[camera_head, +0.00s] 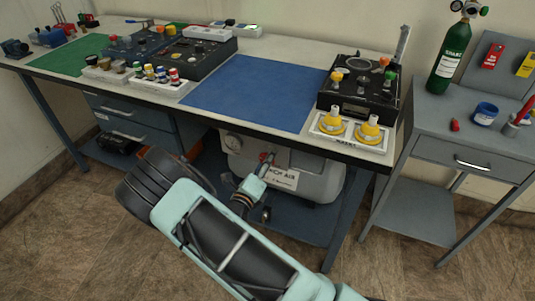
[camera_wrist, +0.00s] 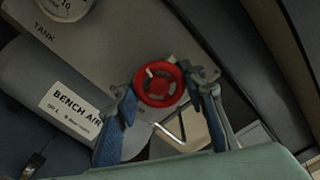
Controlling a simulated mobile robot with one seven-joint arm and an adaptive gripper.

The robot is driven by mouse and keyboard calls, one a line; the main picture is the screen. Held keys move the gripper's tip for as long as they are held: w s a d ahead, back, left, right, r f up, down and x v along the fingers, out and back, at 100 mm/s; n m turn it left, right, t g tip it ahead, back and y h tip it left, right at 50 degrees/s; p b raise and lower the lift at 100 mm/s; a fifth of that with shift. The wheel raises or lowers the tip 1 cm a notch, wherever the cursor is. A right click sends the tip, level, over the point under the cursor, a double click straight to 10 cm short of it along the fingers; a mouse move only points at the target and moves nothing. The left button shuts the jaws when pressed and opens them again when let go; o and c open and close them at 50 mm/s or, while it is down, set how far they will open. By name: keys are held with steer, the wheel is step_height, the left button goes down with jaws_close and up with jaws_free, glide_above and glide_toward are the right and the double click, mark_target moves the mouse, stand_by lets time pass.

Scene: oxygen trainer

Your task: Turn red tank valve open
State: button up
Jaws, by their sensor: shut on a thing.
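The red tank valve (camera_wrist: 160,84) is a small round handwheel, seen face-on in the wrist view. In the head view a bit of its red (camera_head: 265,156) shows at my gripper's tip, mostly hidden. The valve belongs to the grey bench air tank (camera_head: 318,185) under the bench, which also fills much of the wrist view (camera_wrist: 60,75). My gripper (camera_wrist: 166,86) has one finger on each side of the wheel, with the tips against its rim. It is shut on the wheel.
A drawer unit (camera_head: 135,125) stands left, and a grey side table (camera_head: 455,120) right.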

steer(key=n+p, duration=0.2)
steer(key=n, duration=0.2)
steer(key=shift+r+n, duration=0.15)
steer(key=shift+n, duration=0.15)
steer(key=n+p, duration=0.2)
steer(key=n, duration=0.3)
steer(key=n+p, duration=0.1)
steer(key=n, duration=0.4)
steer(key=shift+n, duration=0.4)
steer(key=n, duration=0.5)
steer(key=shift+n, duration=0.3)
steer(key=o, duration=1.2)
